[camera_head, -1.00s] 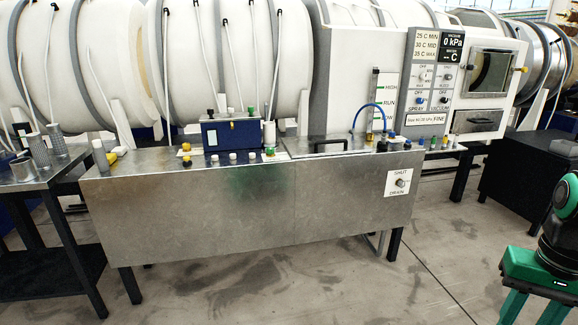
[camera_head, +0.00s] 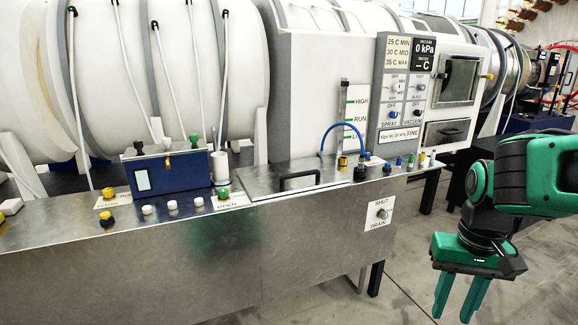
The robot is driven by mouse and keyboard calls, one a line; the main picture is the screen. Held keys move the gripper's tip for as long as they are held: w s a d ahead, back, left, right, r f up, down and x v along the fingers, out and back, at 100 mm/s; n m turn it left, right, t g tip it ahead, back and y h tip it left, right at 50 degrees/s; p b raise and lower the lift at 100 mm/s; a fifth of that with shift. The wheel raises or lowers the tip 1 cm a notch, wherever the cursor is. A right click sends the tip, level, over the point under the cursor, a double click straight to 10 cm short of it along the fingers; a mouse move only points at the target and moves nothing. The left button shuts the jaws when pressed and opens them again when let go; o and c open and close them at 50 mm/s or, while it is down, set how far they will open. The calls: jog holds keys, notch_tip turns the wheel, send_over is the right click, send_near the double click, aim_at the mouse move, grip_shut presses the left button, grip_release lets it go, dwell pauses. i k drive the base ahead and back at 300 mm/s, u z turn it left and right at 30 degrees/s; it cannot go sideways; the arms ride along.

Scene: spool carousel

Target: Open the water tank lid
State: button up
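The water tank (camera_head: 190,270) is a long grey metal trough across the front. Its lid (camera_head: 250,180) is a flat metal plate on the right part of the top, with a black bar handle (camera_head: 299,180) standing on it. The lid lies flat and looks closed. My gripper (camera_head: 456,311) is at the lower right, pointing down, with two green fingers spread apart and nothing between them. It is well to the right of the tank and apart from the lid and handle.
A blue box (camera_head: 175,172) and several small knobs and bottles stand on the tank top. A blue hose (camera_head: 340,126) arches behind the lid. A control panel (camera_head: 406,85) rises behind. The drain knob sign (camera_head: 379,213) is on the tank front. Floor is free at the lower right.

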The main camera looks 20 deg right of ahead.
aim_at(273, 179)
jog(key=u, duration=0.1)
jog(key=i, duration=1.5)
jog(key=u, duration=0.1)
